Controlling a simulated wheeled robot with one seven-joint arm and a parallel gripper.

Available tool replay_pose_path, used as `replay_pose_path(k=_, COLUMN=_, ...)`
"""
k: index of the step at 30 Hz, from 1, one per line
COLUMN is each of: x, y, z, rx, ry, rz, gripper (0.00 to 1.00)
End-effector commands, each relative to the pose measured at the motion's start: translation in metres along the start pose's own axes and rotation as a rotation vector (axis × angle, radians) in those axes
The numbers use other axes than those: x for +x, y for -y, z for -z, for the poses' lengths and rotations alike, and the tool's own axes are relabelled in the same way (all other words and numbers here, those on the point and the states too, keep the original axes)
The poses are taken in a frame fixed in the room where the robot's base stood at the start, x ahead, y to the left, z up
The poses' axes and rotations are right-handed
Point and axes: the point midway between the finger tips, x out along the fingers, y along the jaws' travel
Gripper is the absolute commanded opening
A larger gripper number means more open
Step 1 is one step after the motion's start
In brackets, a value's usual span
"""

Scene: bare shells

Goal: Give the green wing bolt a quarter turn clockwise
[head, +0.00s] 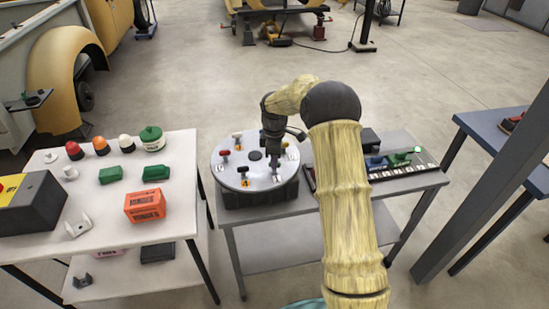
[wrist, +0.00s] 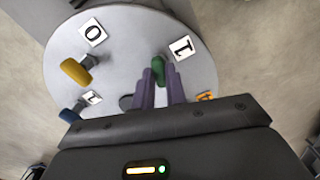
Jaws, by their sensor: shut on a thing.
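The green wing bolt (wrist: 184,72) stands on a round grey disc (wrist: 125,50) in the wrist view, beside a white label with a 1 (wrist: 182,47). My gripper (wrist: 160,74) has its purple fingers shut on the bolt, and they cover part of it. In the head view my gripper (head: 276,166) reaches down to the right side of the disc (head: 228,178). The green bolt is hidden there by the gripper.
Other wing bolts stand around the disc, including a yellow one (wrist: 76,71), a blue one (wrist: 70,114) and a red one (head: 224,155). A keyboard-like strip (head: 405,168) lies right of the disc.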

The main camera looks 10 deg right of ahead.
Motion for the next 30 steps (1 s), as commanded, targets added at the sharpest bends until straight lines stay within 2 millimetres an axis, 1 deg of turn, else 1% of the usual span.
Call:
replay_pose_path(k=2, x=-0.0025, y=-0.0003, z=0.0003, rx=0.067, ry=0.000, rz=-0.002, gripper=0.00)
replay_pose_path(k=30, x=-0.0020, y=-0.0007, z=0.0006, rx=0.958, ry=-0.002, rz=-0.003, gripper=0.00)
